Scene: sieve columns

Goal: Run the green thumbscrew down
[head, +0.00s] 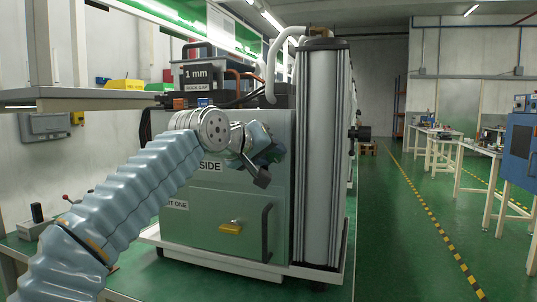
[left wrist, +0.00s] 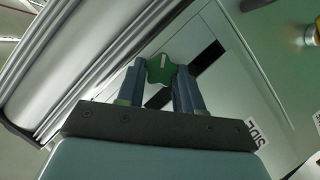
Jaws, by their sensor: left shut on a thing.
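The green thumbscrew (left wrist: 160,69) shows in the left wrist view, between the fingertips of my left gripper (left wrist: 161,77). It has a lobed head with a pale mark on it. The gripper is shut on it, with one finger on each side. In the head view, my left gripper (head: 264,166) is at the front of the pale green machine cabinet (head: 190,225), just left of the tall silver column (head: 320,150). I cannot make out the thumbscrew there. What lies under its head is hidden. My right gripper is not in view.
The ribbed silver column also runs close by in the left wrist view (left wrist: 95,55). A black handle (head: 267,232) and a yellow latch (head: 230,227) sit low on the cabinet front. A "1 mm" box (head: 198,76) stands on top. Open green floor lies to the right.

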